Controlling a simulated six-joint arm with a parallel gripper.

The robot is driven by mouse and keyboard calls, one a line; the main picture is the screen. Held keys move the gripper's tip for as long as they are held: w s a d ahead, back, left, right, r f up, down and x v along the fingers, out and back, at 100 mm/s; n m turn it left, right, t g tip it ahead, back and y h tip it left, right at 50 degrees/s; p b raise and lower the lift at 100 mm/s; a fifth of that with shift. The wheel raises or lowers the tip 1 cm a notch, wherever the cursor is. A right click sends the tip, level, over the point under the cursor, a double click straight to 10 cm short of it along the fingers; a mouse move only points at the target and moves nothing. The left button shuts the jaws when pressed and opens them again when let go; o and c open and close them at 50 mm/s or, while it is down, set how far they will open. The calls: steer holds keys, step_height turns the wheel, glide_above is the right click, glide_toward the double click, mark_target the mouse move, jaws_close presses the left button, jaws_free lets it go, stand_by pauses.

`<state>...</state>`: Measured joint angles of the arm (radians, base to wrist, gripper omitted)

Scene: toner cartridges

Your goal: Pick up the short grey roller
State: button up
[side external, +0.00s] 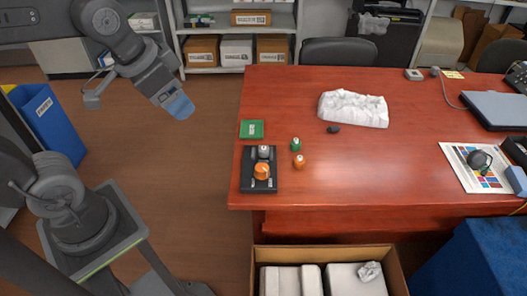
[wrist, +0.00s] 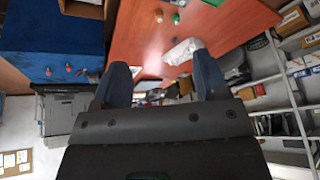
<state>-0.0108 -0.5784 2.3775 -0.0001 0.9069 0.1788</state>
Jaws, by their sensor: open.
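A short grey roller (side external: 264,152) with a pale top sits at the back end of a black tray (side external: 246,184) near the table's left edge in the side view. An orange roller (side external: 262,171) sits in front of it in the same tray. My gripper (side external: 180,106) is in the air left of the table, well apart from the grey roller. In the wrist view its two blue fingers (wrist: 160,62) are spread with nothing held between them. I cannot make out the grey roller in the wrist view.
A green piece (side external: 295,144) and an orange piece (side external: 298,161) stand right of the tray. A green card (side external: 252,129) lies behind it. White foam packaging (side external: 353,109) lies further back. An open carton (side external: 325,250) stands below the table's front edge. The table's middle is clear.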

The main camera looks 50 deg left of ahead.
steer(key=w+f+m+g, duration=0.15)
steer(key=w+m, duration=0.25)
steer(key=w, duration=0.6)
steer(key=m+g, duration=0.4)
steer(key=m, duration=0.7)
glide_above(264, 148)
steer(key=shift+t, duration=0.25)
steer(key=f, duration=2.6)
steer(key=shift+w+f, duration=0.4)
steer(key=shift+s+a+f, duration=0.1)
steer(key=shift+s+f, duration=0.1)
steer(key=shift+f, duration=1.15)
steer(key=shift+s+f, duration=0.15)
steer(key=shift+f, duration=1.15)
steer(key=c, duration=1)
steer(key=shift+r, duration=0.15)
